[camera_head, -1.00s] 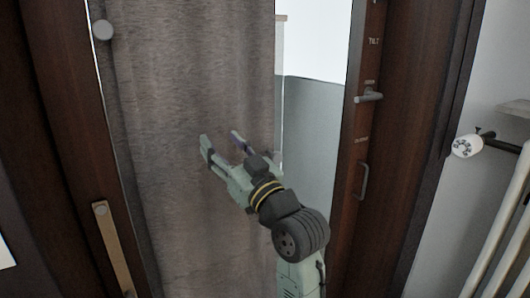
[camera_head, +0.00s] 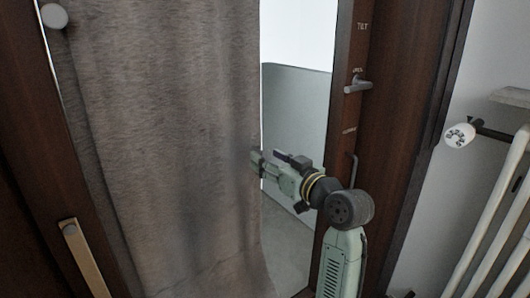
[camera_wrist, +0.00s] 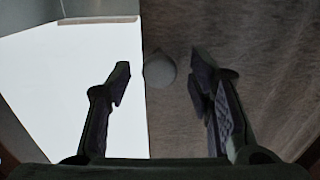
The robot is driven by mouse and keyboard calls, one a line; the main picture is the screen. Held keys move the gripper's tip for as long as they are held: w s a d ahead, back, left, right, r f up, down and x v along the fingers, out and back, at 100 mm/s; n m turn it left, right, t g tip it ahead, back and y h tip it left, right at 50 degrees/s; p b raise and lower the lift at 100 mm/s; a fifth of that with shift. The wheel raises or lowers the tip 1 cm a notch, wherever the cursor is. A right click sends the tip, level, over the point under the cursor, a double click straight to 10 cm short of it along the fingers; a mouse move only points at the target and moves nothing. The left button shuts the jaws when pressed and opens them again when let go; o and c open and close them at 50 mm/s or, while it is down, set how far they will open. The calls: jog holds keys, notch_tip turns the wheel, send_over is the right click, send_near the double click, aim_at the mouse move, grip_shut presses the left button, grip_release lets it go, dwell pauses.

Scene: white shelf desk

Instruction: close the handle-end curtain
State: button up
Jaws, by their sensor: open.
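The grey-brown curtain (camera_head: 170,130) hangs over the left and middle of the doorway in the head view. Its free right edge leaves a bright gap beside the handle-side frame. My gripper (camera_head: 268,161) is at that edge, at about mid-height. In the wrist view the curtain (camera_wrist: 255,75) fills the right half. A round grey knob (camera_wrist: 159,70) shows at the curtain edge between the spread fingertips of my gripper (camera_wrist: 160,82). The fingers look apart from the knob, but the depth is unclear. The lever handle (camera_head: 357,85) is on the dark right-hand frame.
A pull bar (camera_head: 352,168) sits below the lever, partly behind my arm. A white radiator (camera_head: 490,215) with a valve knob (camera_head: 459,135) stands at the right. A round knob (camera_head: 54,16) and a light bar (camera_head: 84,258) are on the left side. The gap (camera_head: 297,110) is open.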

jog(key=shift+x, duration=1.1)
grip_shut()
